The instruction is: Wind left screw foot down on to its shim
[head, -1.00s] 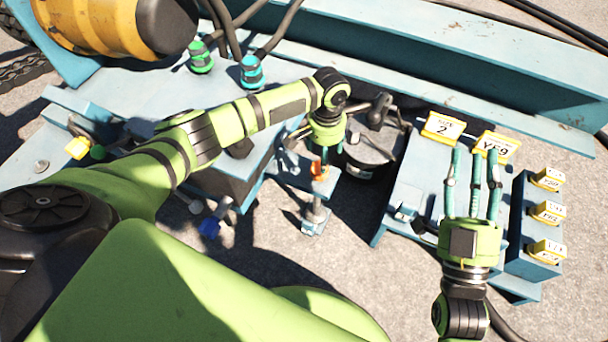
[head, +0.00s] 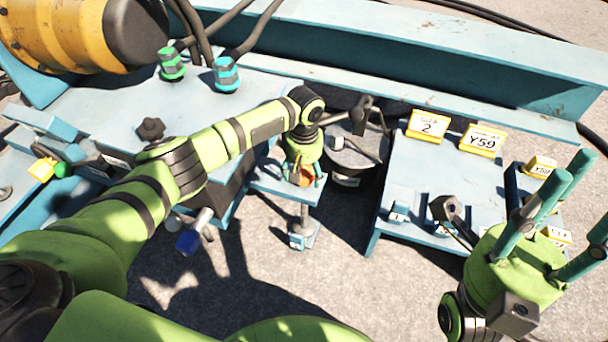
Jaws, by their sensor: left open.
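The left screw foot has an orange head (head: 303,177) at the blue bracket and a thin grey shaft (head: 304,214) running down below it. The shaft's lower end is at a small pale-blue block (head: 303,240) on the ground. I cannot tell shim from foot pad there, or whether a gap is left. My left gripper (head: 304,181) points down over the orange head with its fingers spread around it; it is open. Finger contact is too small to tell. My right gripper (head: 552,212) is at the lower right, its teal fingers spread apart and empty, away from the screw foot.
A dark round drum (head: 352,160) stands just right of the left gripper. A blue bench (head: 432,195) with yellow labels (head: 482,140) lies further right, partly behind the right gripper. A blue-ended lever (head: 188,241) sticks out left of the screw foot. Bare ground lies in front.

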